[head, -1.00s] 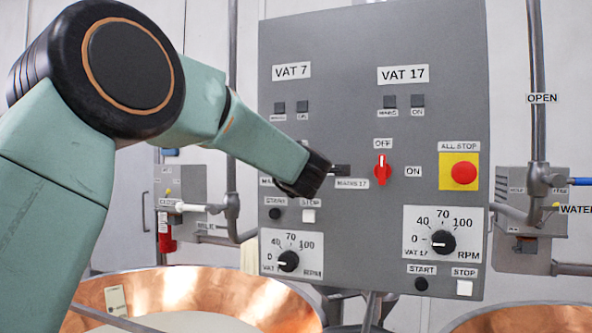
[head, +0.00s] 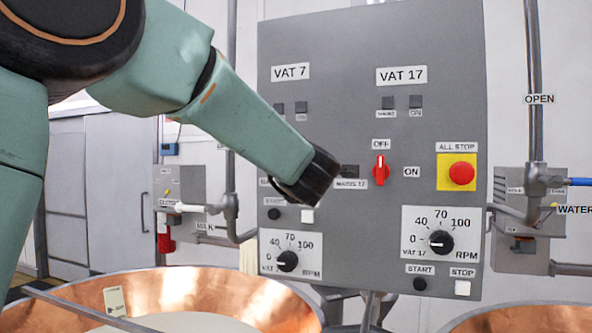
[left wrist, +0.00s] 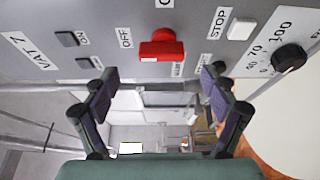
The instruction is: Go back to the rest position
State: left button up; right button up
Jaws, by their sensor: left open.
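My left gripper (head: 318,183) is in front of the grey control panel (head: 345,110) in the head view, below the VAT 7 sign. In the left wrist view its two dark fingers (left wrist: 160,88) are spread wide with nothing between them. A red switch (left wrist: 161,50) beside an OFF label is just beyond the fingers there, apart from them. In the head view my left arm hides that switch. The VAT 17 red switch (head: 381,170) stands upright under its OFF label. My right gripper is in neither view.
A yellow-backed red ALL STOP button (head: 461,173) and two black dials, for VAT 7 (head: 287,261) and VAT 17 (head: 441,241), are on the panel. A copper vat (head: 215,292) lies below at the left. Pipes and valve boxes flank the panel.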

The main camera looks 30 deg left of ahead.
pick_arm(q)
jog(key=shift+w+f, duration=0.1)
jog(key=shift+f, duration=0.05)
jog(key=x, duration=0.7)
jog(key=shift+w+a+f, duration=0.1)
jog(key=shift+w+a, duration=0.1)
jog(key=shift+w, duration=0.05)
jog(key=shift+s+d+r, duration=0.15)
jog(key=shift+s+r, duration=0.1)
jog(key=shift+s, duration=0.05)
jog(key=shift+f, duration=0.1)
